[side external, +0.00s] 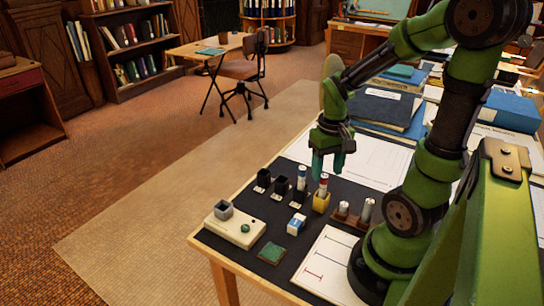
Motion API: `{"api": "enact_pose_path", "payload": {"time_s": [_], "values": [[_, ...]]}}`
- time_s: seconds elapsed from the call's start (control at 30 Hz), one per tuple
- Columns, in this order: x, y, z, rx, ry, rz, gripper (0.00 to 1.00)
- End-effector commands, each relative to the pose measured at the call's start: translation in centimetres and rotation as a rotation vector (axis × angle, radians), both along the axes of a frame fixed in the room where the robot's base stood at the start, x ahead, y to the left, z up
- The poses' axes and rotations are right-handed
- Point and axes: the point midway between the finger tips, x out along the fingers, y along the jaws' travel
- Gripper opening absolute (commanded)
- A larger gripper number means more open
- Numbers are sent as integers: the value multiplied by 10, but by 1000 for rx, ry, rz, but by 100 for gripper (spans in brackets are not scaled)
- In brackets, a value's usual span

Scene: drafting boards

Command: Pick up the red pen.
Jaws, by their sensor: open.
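The red pen (324,183), a white-bodied marker with a red band, stands upright in a yellow holder (321,203) on the dark mat. My gripper (329,168) has teal fingers pointing down and is open. It is close above the red pen's top, seemingly a little to the right or behind. From this one view I cannot tell whether the fingers straddle the pen. Nothing shows between the fingers. The red pen's lower end is hidden in the holder.
Black holders (264,178) continue the row. In front are a beige box (234,228), a blue-white block (297,223) and a green pad (271,252). A wooden rack (349,221) with metal cylinders stands right. Books (385,111) lie behind.

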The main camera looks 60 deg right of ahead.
Motion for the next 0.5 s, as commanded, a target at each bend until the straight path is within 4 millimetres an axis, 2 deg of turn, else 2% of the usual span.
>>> {"api": "enact_pose_path", "payload": {"time_s": [0.1, 0.23, 0.5], "values": [[3, 1, -20, 4, 7, 1, 52], [4, 0, -37, 2, 5, 0, 52], [5, 0, -44, 1, 1, -1, 52]]}}
